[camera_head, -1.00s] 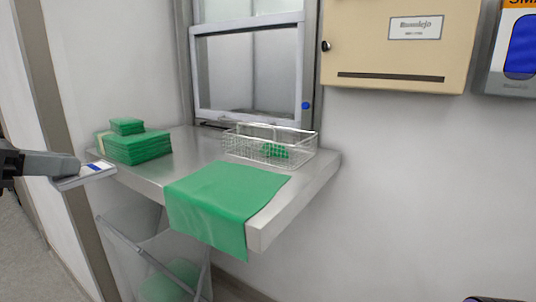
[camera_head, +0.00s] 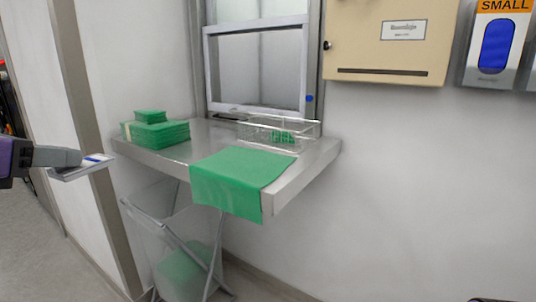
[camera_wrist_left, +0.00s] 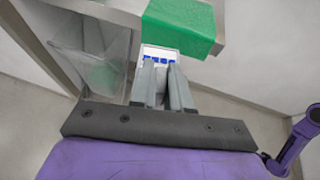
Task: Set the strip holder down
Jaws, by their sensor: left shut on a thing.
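The strip holder (camera_head: 82,169) is a flat, pale tray with blue marks. My left gripper (camera_head: 76,160) is shut on its near edge and holds it in the air, left of the steel shelf (camera_head: 160,165) and apart from it. In the left wrist view the strip holder (camera_wrist_left: 160,54) shows between and beyond the fingers of my left gripper (camera_wrist_left: 163,75), with a row of blue marks on white. The fingers hide part of it. My right gripper is not in view.
On the shelf are a stack of folded green cloths (camera_head: 160,133), a wire basket (camera_head: 262,134) with green items, and a green cloth (camera_head: 238,178) hanging over the front edge. Below stands a bin with a clear bag (camera_head: 165,225). A sliding window (camera_head: 258,70) is behind.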

